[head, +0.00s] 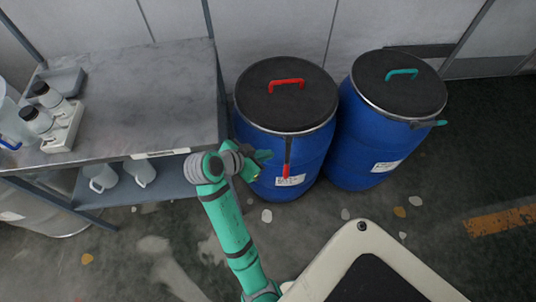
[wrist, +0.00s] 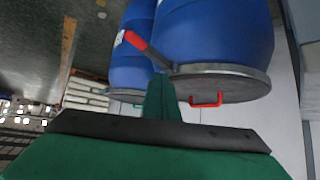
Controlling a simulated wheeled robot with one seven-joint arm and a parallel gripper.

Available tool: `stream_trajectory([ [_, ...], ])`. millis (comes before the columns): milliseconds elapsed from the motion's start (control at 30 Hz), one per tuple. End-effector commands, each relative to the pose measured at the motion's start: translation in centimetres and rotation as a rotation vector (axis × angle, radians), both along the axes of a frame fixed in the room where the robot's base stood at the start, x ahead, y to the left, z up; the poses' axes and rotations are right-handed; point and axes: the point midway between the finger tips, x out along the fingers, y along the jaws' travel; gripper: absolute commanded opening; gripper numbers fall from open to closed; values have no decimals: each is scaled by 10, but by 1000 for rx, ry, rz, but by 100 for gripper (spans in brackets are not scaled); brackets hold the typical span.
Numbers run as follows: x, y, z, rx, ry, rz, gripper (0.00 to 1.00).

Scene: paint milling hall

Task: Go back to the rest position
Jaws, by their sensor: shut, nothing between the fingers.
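My gripper (head: 262,157) is shut and empty at the end of my green arm in the head view. It is beside the left side of the nearer blue drum (head: 309,160), close to the red-tipped clamp lever (head: 286,168) that hangs down the drum's front. I cannot tell whether they touch. In the wrist view, which looks upside down, the shut green fingers (wrist: 161,97) point toward the drum lid (wrist: 222,88), and the red lever tip (wrist: 137,40) shows to their upper left.
A second blue drum (head: 362,135) with a teal lid handle stands at the right. A metal bench (head: 150,90) stands left of my gripper, with bottles in a white holder (head: 62,127) on it and white mugs on the shelf below. Front floor is mostly open.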

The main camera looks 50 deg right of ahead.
Motion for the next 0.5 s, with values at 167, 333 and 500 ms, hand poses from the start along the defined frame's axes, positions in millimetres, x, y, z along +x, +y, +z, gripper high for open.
stream_trajectory([
  [167,0,0,0,0,1,-1,0],
  [333,0,0,0,0,1,1,0],
  [500,-1,1,-9,-14,18,53,0],
])
